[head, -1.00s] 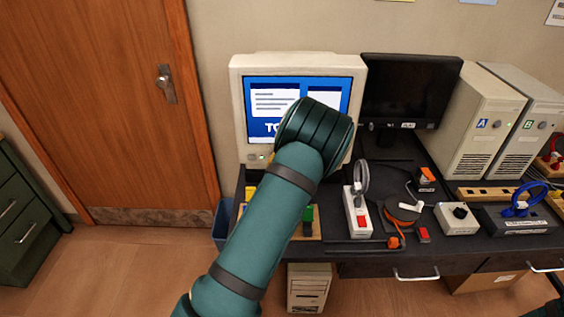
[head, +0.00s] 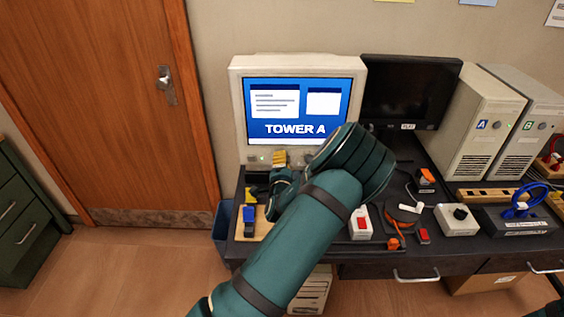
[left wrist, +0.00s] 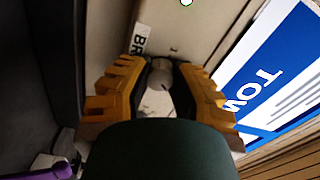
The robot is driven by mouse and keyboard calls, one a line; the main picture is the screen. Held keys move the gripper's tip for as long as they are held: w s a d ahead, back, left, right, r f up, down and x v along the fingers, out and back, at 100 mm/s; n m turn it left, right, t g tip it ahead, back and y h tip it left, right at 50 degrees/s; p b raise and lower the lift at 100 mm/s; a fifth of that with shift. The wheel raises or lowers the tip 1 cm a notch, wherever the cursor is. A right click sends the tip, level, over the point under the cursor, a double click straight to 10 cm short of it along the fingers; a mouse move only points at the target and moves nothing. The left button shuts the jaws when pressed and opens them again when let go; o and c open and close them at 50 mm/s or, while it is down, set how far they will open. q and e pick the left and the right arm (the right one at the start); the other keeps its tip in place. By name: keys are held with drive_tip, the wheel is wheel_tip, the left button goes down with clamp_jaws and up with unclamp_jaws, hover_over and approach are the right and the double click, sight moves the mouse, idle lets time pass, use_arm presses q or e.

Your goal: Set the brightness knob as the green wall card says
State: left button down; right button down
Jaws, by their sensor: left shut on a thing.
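The cream CRT monitor (head: 236,110) stands at the left end of the dark desk, its blue screen (head: 260,128) reading "TOWER A". My left gripper (head: 280,159) is at the monitor's lower front bezel. In the left wrist view, the yellow fingers of my left gripper (left wrist: 160,85) are closed around a small grey round knob (left wrist: 158,73). A label starting "BR" (left wrist: 140,39) is beside it, partly cut off. In the head view the fingers hide this knob. A green wall card is not in view. My right gripper is not in view.
A dark monitor (head: 410,95) and two beige towers (head: 485,120) stand to the right. A wooden tray (head: 240,228) with a blue block, a red-button box (head: 361,226) and a grey knob box (head: 458,219) are on the desk. Partial wall cards show at the top.

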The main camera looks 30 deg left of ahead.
use_arm(q)
drive_tip(key=shift+s+a, duration=0.1)
idle(0.4)
drive_tip(key=c, duration=0.7)
unclamp_jaws()
drive_tip(key=shift+c, duration=0.2)
drive_tip(key=v, duration=1.2)
drive_tip(key=shift+f, duration=0.1)
